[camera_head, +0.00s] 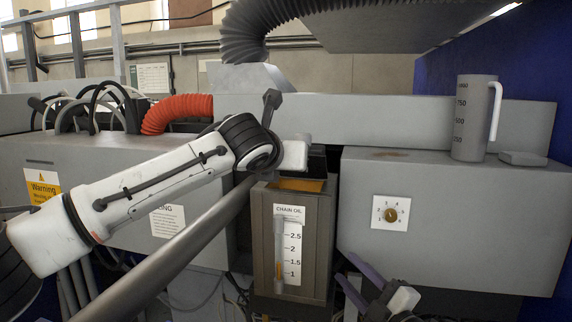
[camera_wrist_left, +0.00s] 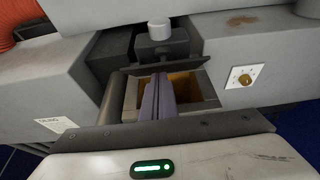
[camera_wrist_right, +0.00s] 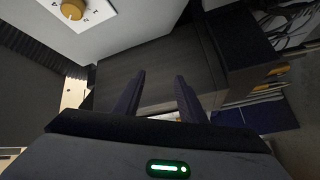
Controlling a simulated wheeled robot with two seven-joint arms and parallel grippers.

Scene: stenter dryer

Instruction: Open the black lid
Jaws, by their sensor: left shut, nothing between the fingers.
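The chain oil box (camera_head: 262,235) stands in the middle of the head view, with a level scale on its front. Its top is uncovered and the yellow-orange inside shows. The black lid (camera_head: 318,162) appears raised at the back of the opening, partly hidden by my left wrist. My left gripper (camera_wrist_left: 157,97) is shut and empty, and its fingers show over the box opening in the left wrist view; the head view hides them. I cannot tell whether they touch the lid. My right gripper (camera_head: 360,281) is open and empty, low and to the right of the box.
A grey machine housing with a dial (camera_head: 391,213) is right of the box. A measuring jug (camera_head: 473,120) stands on it. An orange hose (camera_head: 178,112) and black cables are at the left. A large grey duct (camera_head: 260,28) hangs above.

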